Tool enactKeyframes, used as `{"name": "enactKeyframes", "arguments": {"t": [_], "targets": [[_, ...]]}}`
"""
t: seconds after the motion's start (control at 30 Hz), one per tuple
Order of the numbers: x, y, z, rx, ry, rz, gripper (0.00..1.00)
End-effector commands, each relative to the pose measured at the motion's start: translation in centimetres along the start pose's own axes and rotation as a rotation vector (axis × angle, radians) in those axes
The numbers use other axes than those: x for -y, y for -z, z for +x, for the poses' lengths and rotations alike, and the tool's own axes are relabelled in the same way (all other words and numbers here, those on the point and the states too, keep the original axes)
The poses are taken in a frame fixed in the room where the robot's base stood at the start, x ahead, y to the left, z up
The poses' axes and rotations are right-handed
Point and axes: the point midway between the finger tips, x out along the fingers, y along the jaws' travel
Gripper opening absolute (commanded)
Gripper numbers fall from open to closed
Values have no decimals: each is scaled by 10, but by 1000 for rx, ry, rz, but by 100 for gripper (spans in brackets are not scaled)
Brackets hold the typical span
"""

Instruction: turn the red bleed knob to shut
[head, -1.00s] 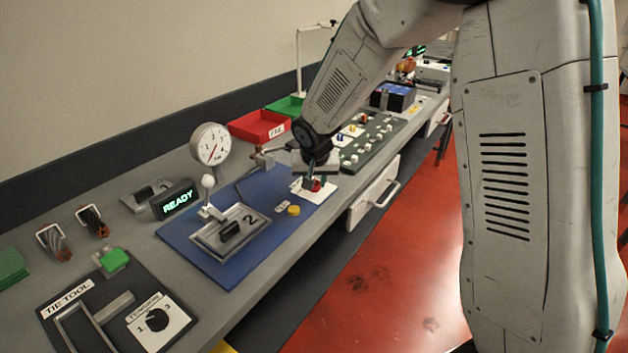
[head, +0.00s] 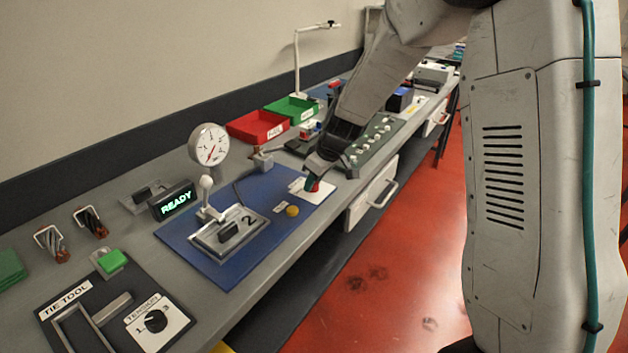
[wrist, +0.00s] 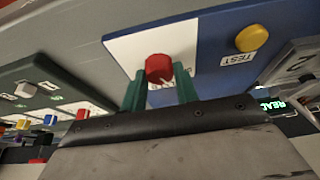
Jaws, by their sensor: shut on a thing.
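The red bleed knob (wrist: 159,68) sits on a white plate (wrist: 122,48) at the edge of the blue board (wrist: 215,50) in the wrist view. My gripper (wrist: 160,85) has its two green fingers on either side of the knob, shut on it. A pale pointer mark shows on the knob's near side. In the head view the knob (head: 312,186) is small and partly covered by my gripper (head: 313,180).
A yellow TEST button (head: 292,211) and a lever plate marked 2 (head: 228,232) lie on the same board. A green panel with several small knobs (head: 375,140) is just beyond my gripper. Red (head: 257,126) and green (head: 291,107) trays stand behind.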

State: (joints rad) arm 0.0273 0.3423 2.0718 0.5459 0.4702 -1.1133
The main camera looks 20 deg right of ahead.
Motion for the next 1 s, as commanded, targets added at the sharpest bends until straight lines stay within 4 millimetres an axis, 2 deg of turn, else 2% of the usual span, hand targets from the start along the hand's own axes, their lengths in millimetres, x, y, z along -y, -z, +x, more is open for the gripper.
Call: {"name": "enactKeyframes", "arguments": {"t": [0.2, 0.5, 1.0], "targets": [[-2, 0, 0, 0, 67, -163, 7], [-3, 0, 0, 1, 129, -317, 7], [-3, 0, 0, 3, 155, -378, 7]]}}
